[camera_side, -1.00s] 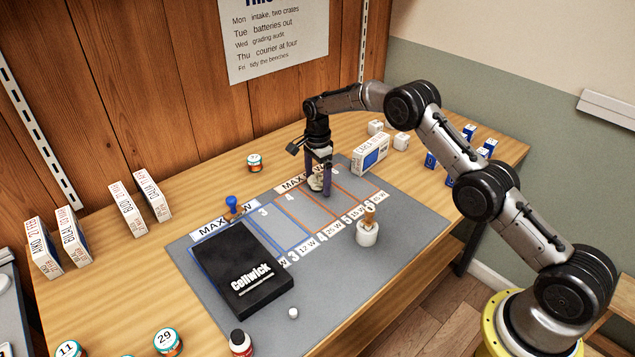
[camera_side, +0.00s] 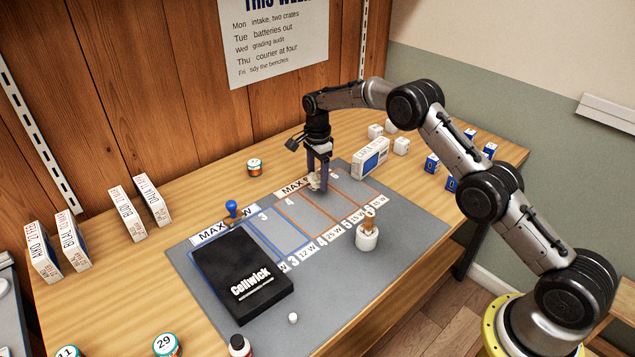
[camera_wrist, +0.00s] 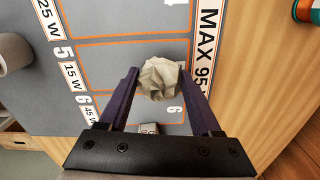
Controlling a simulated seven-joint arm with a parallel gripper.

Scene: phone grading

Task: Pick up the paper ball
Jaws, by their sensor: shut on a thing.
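The paper ball (camera_wrist: 162,79) is crumpled and off-white. In the wrist view it sits between the two purple fingers of my gripper (camera_wrist: 158,84), which are shut on it. In the side view the paper ball (camera_side: 314,183) is low between the fingertips of my gripper (camera_side: 317,184), partly hidden by them. It is over the orange-lined part of the grey mat (camera_side: 405,225). I cannot tell whether it touches the mat.
A white box with a blue panel (camera_side: 370,158) stands just right of my gripper. A white pot (camera_side: 367,238) stands on the mat's front right. A black Cellwick box (camera_side: 240,270) and a blue-knobbed stamp (camera_side: 232,208) are at left. A small tin (camera_side: 254,167) stands behind.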

